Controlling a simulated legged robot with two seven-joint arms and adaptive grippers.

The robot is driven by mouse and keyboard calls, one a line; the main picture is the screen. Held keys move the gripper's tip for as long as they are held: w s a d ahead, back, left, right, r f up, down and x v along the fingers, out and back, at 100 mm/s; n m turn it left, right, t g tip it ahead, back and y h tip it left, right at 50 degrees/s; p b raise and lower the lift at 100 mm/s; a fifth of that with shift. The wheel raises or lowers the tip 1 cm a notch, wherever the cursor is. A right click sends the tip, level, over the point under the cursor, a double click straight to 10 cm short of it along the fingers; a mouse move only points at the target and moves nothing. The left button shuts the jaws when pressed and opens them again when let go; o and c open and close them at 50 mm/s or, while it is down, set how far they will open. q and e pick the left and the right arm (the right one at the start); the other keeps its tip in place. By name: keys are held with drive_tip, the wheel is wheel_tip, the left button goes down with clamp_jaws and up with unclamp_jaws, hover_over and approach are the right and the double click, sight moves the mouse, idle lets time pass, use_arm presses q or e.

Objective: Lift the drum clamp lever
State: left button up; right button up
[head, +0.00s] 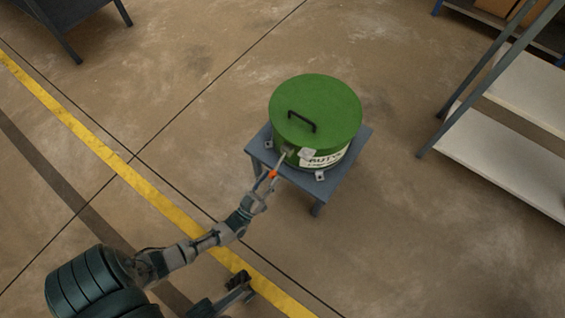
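A green drum (316,110) with a black handle on its lid stands upright on a small blue-grey table (357,147). The drum clamp lever (280,163) is a thin grey bar on the drum's front left side, slanting down and outward to an orange end. My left gripper (266,184) is at this orange end, at the lever's outer tip. Its fingers are too small to tell whether they are shut on the lever or only around it. A dark part at the bottom, seemingly my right gripper (239,280), is low and well away from the drum; its fingers are unclear.
A shelf rack (500,165) with pale boards stands at the right, apart from the table. A dark piece of furniture (70,18) is at the top left. A yellow floor line (110,157) runs diagonally. The floor around the small table is clear.

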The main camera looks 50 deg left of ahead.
sight(275, 170)
use_arm(q)
drive_tip(key=b+x, duration=0.1)
drive_tip(key=x, duration=0.5)
drive_tip(key=shift+w+a+r, duration=0.1)
drive_tip(key=shift+w, duration=0.2)
clamp_jaws()
